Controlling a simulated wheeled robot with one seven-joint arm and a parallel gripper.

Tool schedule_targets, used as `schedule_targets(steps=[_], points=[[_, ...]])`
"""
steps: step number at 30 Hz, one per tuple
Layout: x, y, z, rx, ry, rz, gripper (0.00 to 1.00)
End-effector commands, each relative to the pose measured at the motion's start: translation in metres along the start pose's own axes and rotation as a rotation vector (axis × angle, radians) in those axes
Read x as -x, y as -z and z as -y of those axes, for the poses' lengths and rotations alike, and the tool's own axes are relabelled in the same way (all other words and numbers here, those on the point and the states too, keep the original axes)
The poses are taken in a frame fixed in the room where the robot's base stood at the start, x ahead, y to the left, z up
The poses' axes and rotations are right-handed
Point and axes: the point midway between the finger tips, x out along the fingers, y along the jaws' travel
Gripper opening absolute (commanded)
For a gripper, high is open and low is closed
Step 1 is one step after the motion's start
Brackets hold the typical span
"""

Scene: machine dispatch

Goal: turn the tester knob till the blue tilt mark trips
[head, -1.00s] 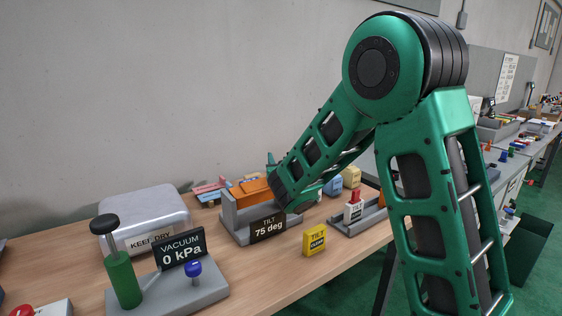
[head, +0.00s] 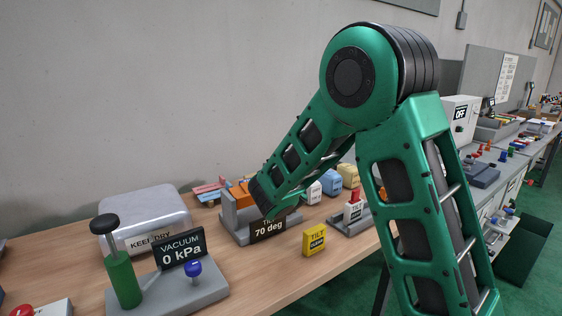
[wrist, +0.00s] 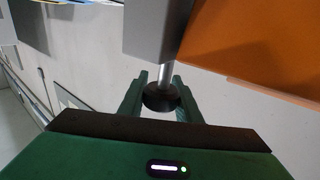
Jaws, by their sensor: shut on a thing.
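The tester (head: 236,219) is a grey stand on the bench with a dark sign reading TILT 70 deg (head: 268,229). An orange block (head: 242,194) sits in it, partly hidden by my arm; it fills the upper right of the wrist view (wrist: 260,45). The knob (wrist: 161,98) is dark and round, on a silver shaft from the grey tester. My gripper (wrist: 160,88) is shut on the knob, one green finger on each side. A blue block (head: 331,183) stands behind the tester; its label is too small to read.
White (head: 313,192) and yellow (head: 349,175) blocks flank the blue one. A yellow TILT block (head: 314,241) stands in front. A red-topped TILT block (head: 353,209) stands in a grey tray at right. A vacuum pump (head: 122,272) and silver KEEP DRY case (head: 145,213) are at left.

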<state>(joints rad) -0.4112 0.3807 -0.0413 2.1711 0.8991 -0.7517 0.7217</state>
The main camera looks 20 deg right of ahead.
Motion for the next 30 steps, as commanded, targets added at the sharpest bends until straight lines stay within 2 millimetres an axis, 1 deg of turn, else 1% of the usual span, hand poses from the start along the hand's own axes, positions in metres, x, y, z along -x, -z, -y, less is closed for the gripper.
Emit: schedule_targets(steps=[6,15,16,18,26,30], points=[[0.0006,-0.0007,-0.0016,-0.001,-0.056,0.0,0.08],[0.0007,-0.0005,-0.0023,-0.002,-0.06,0.0,0.08],[0.0007,-0.0005,-0.0023,-0.003,-0.06,0.0,0.33],[0.0007,-0.0005,-0.0024,-0.002,-0.06,0.0,0.49],[0.0006,0.0001,-0.003,-0.002,-0.06,-0.001,0.49],[0.0064,-0.0002,-0.002,-0.002,-0.059,0.0,0.49]])
